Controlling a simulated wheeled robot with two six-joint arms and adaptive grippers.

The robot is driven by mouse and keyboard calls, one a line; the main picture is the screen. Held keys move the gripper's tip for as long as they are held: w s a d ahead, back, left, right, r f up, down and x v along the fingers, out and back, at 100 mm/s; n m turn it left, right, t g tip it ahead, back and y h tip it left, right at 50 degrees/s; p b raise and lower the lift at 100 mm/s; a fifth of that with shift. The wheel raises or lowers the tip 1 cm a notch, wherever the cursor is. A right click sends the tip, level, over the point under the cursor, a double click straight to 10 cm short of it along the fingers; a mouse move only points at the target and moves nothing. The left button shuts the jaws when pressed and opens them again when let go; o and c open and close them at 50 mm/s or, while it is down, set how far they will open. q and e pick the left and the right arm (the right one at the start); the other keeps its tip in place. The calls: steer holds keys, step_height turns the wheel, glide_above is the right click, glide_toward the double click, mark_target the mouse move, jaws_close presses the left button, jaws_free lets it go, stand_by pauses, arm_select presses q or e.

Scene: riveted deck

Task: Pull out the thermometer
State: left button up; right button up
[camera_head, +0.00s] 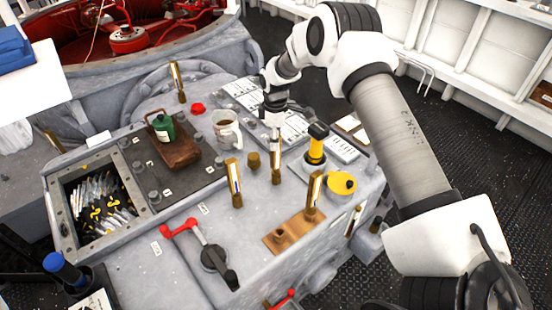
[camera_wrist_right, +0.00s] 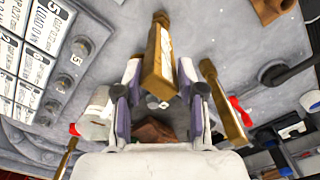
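Several brass-framed thermometers with pale faces stand upright on the grey console: one at the back left (camera_head: 178,82), one in the middle (camera_head: 233,183), one at the front right (camera_head: 313,191), and one under my right gripper (camera_head: 274,122). That last thermometer (camera_head: 277,163) has its upper part partly hidden by the gripper. In the right wrist view the thermometer (camera_wrist_right: 160,58) lies between the two fingers of my right gripper (camera_wrist_right: 160,72). The fingers are apart, with narrow gaps seeming to remain on both sides. My left gripper is not in view.
A yellow-and-black handle (camera_head: 316,145) and a yellow funnel-like item (camera_head: 341,184) stand right of the gripper. A mug (camera_head: 226,130), a green bottle (camera_head: 161,127) and a brass knob (camera_head: 253,161) are to its left. A red-handled lever (camera_head: 205,246) is in front.

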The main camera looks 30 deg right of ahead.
steer(key=shift+f, duration=0.1)
steer(key=shift+c, duration=0.9)
steer(key=shift+r+p, duration=0.55)
steer(key=shift+r, duration=0.2)
steer(key=shift+r+p, duration=2)
steer(key=shift+r, duration=0.7)
steer(key=shift+f, duration=0.1)
